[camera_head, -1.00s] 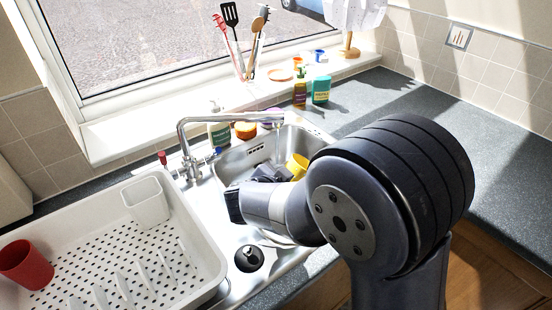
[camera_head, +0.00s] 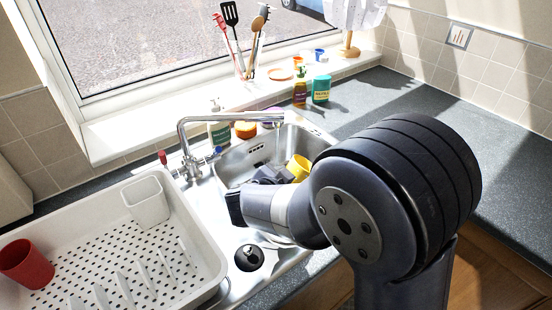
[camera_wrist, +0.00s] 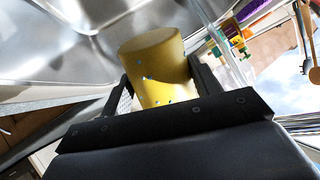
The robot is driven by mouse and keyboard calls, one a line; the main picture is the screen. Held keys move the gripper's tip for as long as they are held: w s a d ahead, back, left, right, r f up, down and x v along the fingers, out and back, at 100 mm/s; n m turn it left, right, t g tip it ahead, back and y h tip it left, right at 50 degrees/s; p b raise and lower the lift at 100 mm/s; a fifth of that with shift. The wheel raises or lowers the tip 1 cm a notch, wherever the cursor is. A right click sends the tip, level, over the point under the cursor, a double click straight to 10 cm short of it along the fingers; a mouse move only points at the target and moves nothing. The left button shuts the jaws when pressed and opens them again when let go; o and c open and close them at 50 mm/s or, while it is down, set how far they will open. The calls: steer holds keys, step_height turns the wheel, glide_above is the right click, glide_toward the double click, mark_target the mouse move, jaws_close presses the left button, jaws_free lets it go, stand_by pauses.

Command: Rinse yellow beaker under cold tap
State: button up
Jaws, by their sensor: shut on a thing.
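The yellow beaker (camera_head: 299,167) is over the steel sink basin (camera_head: 243,158) in the head view. My gripper (camera_head: 272,174) is shut on it. In the wrist view the beaker (camera_wrist: 153,58) sits between the two dark fingers of my gripper (camera_wrist: 160,85), tilted, with small blue specks on its side. The curved tap spout (camera_head: 235,117) reaches over the basin, its outlet behind the beaker in the head view. The blue-marked cold tap (camera_head: 216,152) is at the spout's base. A pale, glassy streak passes right of the beaker in the wrist view; I cannot tell if it is water.
A white drying rack (camera_head: 95,255) with a red cup (camera_head: 25,264) stands left of the sink. A soap bottle (camera_head: 219,128) and other bottles stand behind the sink. A black plug (camera_head: 249,257) lies near the front. The right worktop (camera_head: 440,120) is mostly clear.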

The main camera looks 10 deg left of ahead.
steer(key=s+d+r+p, duration=0.2)
steer(key=s+r+p, duration=0.1)
steer(key=r+p, duration=0.2)
steer(key=shift+s+p, duration=0.2)
steer(key=shift+p, duration=0.3)
steer(key=shift+w+d, duration=0.1)
steer(key=shift+d, duration=0.05)
steer(key=shift+w+d+f, duration=0.3)
steer(key=shift+w+d, duration=1.1)
steer(key=shift+d, duration=1.9)
steer(key=shift+w+d+f, duration=0.35)
steer(key=shift+w+d, duration=1)
steer(key=shift+d, duration=1.95)
steer(key=shift+w+d+f, duration=0.3)
steer(key=shift+w+d, duration=1.1)
steer(key=shift+d, duration=1.9)
